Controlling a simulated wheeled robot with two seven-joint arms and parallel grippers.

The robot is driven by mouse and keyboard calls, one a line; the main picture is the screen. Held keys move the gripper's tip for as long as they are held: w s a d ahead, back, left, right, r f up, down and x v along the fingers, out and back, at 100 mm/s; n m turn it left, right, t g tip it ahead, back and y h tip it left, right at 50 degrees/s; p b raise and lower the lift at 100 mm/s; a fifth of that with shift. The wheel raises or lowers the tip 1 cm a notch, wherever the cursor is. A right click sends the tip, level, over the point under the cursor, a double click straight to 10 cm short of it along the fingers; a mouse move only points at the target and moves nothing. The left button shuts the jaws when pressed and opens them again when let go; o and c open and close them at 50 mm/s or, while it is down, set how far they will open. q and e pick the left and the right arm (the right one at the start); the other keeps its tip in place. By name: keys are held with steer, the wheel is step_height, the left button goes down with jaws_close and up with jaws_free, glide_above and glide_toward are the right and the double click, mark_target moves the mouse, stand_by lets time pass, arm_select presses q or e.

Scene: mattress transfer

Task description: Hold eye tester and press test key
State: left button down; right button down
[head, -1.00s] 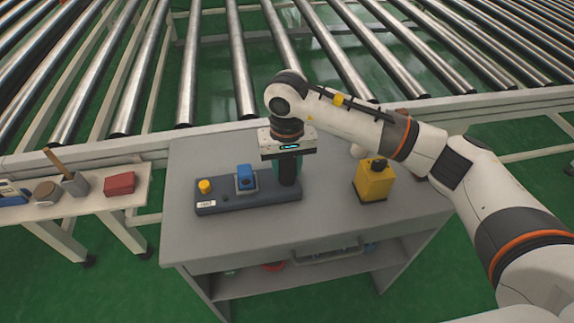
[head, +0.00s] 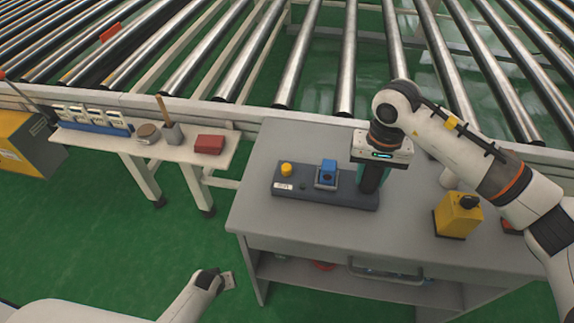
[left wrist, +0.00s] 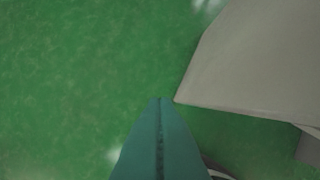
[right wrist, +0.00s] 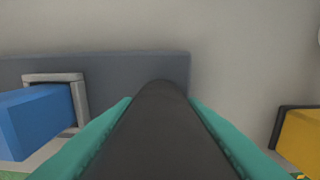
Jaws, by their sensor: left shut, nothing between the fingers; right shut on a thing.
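The eye tester (head: 345,194) is a dark grey base on the grey table, with a round yellow button (head: 286,169), a blue block in a metal frame (head: 327,173) and a black upright post (head: 371,180). My right gripper (head: 368,172) points down and is shut on the post; the right wrist view shows its teal fingers on both sides of the post (right wrist: 160,130). My left arm reaches in low at the left in the head view, in front of the table. In the left wrist view the left gripper (left wrist: 160,102) is shut and empty, over green floor.
The grey table (head: 270,215) has a shelf below. A yellow box (head: 457,216) stands right of the tester. A side bench (head: 110,145) at left holds a red block (head: 209,144) and small items. A roller conveyor (head: 350,60) runs behind.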

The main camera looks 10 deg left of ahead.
mark_target(287, 170)
arm_select(q)
steer(key=w+a+r+n+t, duration=0.1)
steer(key=w+r+n, duration=0.3)
steer(key=w+r, duration=0.5)
steer(key=w+r+n+t, duration=0.1)
steer(key=w+r+n, duration=0.3)
steer(key=r, duration=0.8)
steer(key=w+a+r+n+t, duration=0.1)
steer(key=w+r+n+t, duration=0.15)
steer(key=w+r, duration=0.7)
steer(key=d+r+n, duration=0.1)
steer(key=d+r, duration=0.2)
steer(key=r, duration=0.1)
steer(key=s+d+r+n+h, duration=0.1)
steer(key=d+r, duration=0.3)
steer(key=r, duration=0.1)
steer(key=s+d+r+n+h, duration=0.1)
steer(key=d+r+n, duration=0.1)
steer(key=r, duration=0.3)
steer(key=shift+d, duration=0.8)
steer(key=s+d+r+n+h, duration=0.2)
steer(key=s+d+r, duration=0.3)
steer(key=d+r, duration=0.3)
step_height(287, 170, up, 2)
steer(key=shift+d+r, duration=0.15)
steer(key=shift+d, duration=0.15)
steer(key=shift+n, duration=0.25)
steer(key=shift+f, duration=4.45)
steer(key=shift+f, duration=0.4)
